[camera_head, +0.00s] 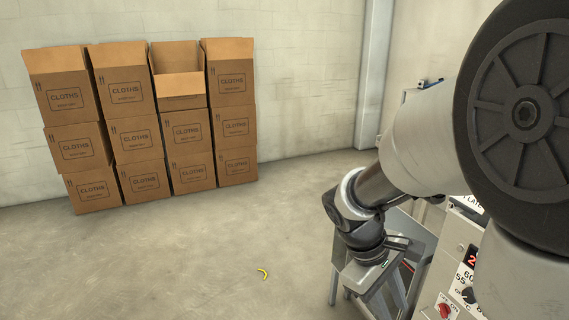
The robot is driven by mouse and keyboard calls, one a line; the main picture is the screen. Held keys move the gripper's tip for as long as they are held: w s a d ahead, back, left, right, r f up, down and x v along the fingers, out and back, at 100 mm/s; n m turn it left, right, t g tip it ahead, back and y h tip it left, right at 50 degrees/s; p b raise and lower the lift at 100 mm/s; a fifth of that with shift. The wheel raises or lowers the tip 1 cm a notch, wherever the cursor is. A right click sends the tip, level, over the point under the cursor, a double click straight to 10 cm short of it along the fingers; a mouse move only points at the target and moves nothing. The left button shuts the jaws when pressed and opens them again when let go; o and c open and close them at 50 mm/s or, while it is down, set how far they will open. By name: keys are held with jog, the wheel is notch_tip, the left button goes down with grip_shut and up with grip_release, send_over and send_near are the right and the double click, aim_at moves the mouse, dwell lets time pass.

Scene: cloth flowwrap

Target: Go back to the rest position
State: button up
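My arm reaches in from the right edge and bends down at a dark wrist. No loose cloth is clearly visible.
Stacked brown CLOTHS boxes (136,137) stand at the left wall; one top box (180,85) shows its open inside. A small yellow curved object (263,273) lies on the floor. A machine with a red button (445,311) stands at lower right. The middle floor is otherwise clear.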

jog(key=s+a+r+m+t+y, duration=0.2)
jog(key=s+a+r+m+t, duration=0.15)
jog(key=r, duration=0.25)
jog(key=s+a+r+m+t+y, duration=0.3)
jog(key=s+r+m, duration=0.1)
jog(key=r, duration=0.3)
notch_tip(320, 180, up, 20)
jog(key=p, duration=1.9)
jog(key=shift+s+f, duration=0.2)
